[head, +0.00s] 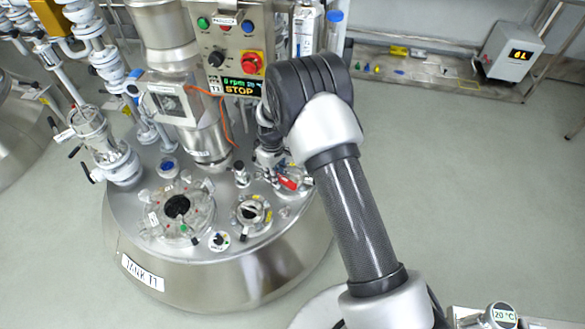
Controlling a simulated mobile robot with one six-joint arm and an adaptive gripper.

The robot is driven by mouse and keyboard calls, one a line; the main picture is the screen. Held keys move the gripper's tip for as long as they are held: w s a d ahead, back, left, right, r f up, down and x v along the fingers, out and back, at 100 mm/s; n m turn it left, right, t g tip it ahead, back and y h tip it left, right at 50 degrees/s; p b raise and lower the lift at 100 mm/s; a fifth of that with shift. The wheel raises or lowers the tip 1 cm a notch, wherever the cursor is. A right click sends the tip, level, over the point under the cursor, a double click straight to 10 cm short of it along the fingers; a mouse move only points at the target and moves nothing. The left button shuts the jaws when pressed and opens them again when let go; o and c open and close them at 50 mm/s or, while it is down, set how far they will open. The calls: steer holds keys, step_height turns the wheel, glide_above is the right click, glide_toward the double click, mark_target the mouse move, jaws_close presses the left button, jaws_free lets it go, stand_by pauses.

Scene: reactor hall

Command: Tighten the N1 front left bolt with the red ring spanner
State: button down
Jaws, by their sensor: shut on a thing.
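My gripper (272,165) is at the right side of the tank lid, below my dark wrist and partly hidden by it. It is shut. A red piece (288,183) shows right at its fingers and looks like the red ring spanner; its ring end is too small to make out. Several nozzles stand on the lid: a large flanged one with a dark opening (178,208) at the left and a smaller one (252,212) nearer the gripper. I cannot read which is N1, and I cannot make out its front left bolt.
The steel tank (150,272) is labelled TANK T1. A control box (236,88) reading STOP stands behind the lid, with glass piping (95,125) at left. A small round gauge (219,241) sits at the lid's front.

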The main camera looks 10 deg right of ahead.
steer(key=a+f+n+b, duration=0.1)
steer(key=a+f+n, duration=0.1)
steer(key=f, duration=0.5)
steer(key=a+f+n, duration=0.3)
steer(key=a+f, duration=0.2)
steer(key=f, duration=0.3)
steer(key=a+f+n+b, duration=0.1)
steer(key=a+f+n, duration=0.1)
steer(key=f, duration=0.5)
steer(key=shift+s+a+f+b, duration=0.15)
steer(key=shift+a+b, duration=0.2)
steer(key=shift+a, duration=0.45)
steer(key=shift+s+a, duration=0.1)
steer(key=shift+s, duration=0.25)
steer(key=s+a+m, duration=0.6)
steer(key=a+m, duration=0.4)
steer(key=m, duration=0.9)
steer(key=shift+d, duration=0.1)
